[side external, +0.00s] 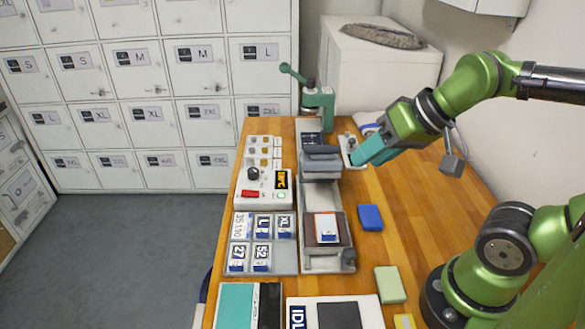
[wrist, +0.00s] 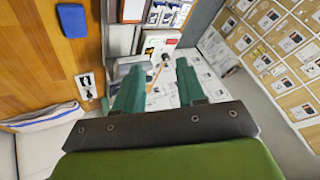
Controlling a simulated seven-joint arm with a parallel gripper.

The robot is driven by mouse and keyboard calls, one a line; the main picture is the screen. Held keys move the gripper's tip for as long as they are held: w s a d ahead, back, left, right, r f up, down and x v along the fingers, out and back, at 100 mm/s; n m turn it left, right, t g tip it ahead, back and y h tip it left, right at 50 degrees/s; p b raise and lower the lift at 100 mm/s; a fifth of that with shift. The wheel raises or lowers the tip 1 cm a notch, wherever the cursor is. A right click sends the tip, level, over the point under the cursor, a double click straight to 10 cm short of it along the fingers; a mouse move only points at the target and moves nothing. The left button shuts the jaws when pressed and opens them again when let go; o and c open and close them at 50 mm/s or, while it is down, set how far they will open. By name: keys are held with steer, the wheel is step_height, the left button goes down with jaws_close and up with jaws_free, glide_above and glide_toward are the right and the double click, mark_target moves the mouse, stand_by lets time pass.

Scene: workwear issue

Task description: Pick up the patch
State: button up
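Several small patches sit in a grey divided tray (side external: 285,258), some marked L, XL, 27 and 52. One white-and-blue patch (side external: 327,232) lies apart from them, on a dark brown piece at the near end of the press base. I cannot tell which patch the task means. My gripper (side external: 356,160) has teal fingers and is over the table's far right, beside the press and well beyond the patches. In the wrist view its fingers (wrist: 158,78) are spread with nothing between them. The patches show only small at that view's top edge.
A grey press (side external: 321,163) with a green lever post (side external: 319,97) stands mid-table. A control box (side external: 266,190) is left of it. A blue block (side external: 370,217) and a green block (side external: 389,284) lie on the right. A white plate (wrist: 86,86) is near my gripper. Lockers (side external: 140,90) line the back.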

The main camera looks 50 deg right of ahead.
steer(key=shift+o, duration=0.2)
steer(key=n+g+h, duration=0.1)
steer(key=n+g, duration=0.5)
steer(key=n, duration=0.2)
glide_above(329, 233)
step_height(329, 233, down, 2)
steer(key=f, duration=0.1)
steer(key=r+n+g+h, duration=0.1)
steer(key=n, duration=0.4)
step_height(329, 233, down, 16)
steer(key=shift+f, duration=0.15)
jaws_close()
